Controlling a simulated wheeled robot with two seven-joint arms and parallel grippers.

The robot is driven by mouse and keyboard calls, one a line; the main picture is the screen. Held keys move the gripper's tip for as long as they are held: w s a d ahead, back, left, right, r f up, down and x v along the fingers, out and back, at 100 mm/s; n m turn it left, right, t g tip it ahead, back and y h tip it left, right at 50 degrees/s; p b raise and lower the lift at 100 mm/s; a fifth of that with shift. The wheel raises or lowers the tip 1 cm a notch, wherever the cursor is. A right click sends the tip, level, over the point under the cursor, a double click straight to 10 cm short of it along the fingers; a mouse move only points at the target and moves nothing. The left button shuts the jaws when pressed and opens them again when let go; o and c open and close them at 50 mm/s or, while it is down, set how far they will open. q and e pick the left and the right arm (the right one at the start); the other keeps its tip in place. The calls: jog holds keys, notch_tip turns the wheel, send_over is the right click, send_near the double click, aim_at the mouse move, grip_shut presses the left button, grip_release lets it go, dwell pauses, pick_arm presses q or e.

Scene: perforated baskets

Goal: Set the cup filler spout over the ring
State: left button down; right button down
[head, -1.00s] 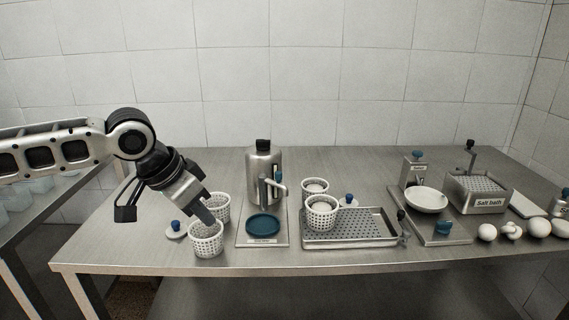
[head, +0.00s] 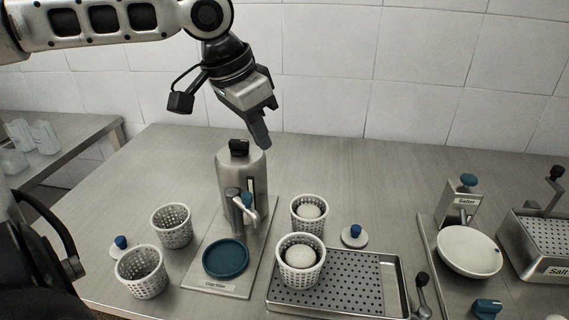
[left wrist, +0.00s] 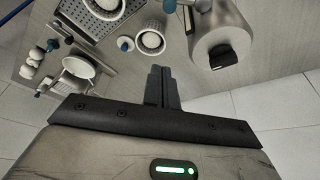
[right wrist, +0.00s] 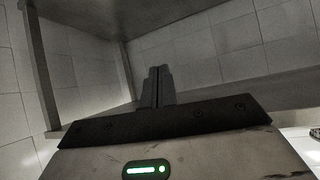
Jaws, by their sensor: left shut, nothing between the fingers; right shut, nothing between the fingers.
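The cup filler is a steel canister (head: 242,180) with a black cap, standing on a plate labelled as the cup filler. Its spout (head: 246,206) with a blue-topped handle is at the front of the canister, above and behind the round blue ring pad (head: 226,258). The canister also shows in the left wrist view (left wrist: 222,32). My left gripper (head: 264,143) is shut and empty, above and just right of the canister's cap, apart from it. My right gripper (right wrist: 158,72) is shut and empty in the right wrist view, facing tiled wall and the table's underside.
Two empty perforated baskets (head: 142,271) stand left of the filler. Two baskets with white balls (head: 301,264) are to the right, one on the drip tray (head: 341,288). A salter (head: 459,204) and a salt bath (head: 549,245) stand farther right. The table's back is clear.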

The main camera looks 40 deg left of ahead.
aim_at(243, 204)
pick_arm(q)
notch_tip(243, 204, down, 9)
jog(key=s, duration=0.1)
jog(key=shift+s+f, duration=0.15)
jog(key=shift+s, duration=0.15)
pick_arm(e)
jog(key=shift+s+a+f, duration=0.1)
jog(key=shift+s+f, duration=0.15)
jog(key=shift+s, duration=0.5)
pick_arm(q)
jog(key=shift+a, duration=0.1)
dwell(0.4)
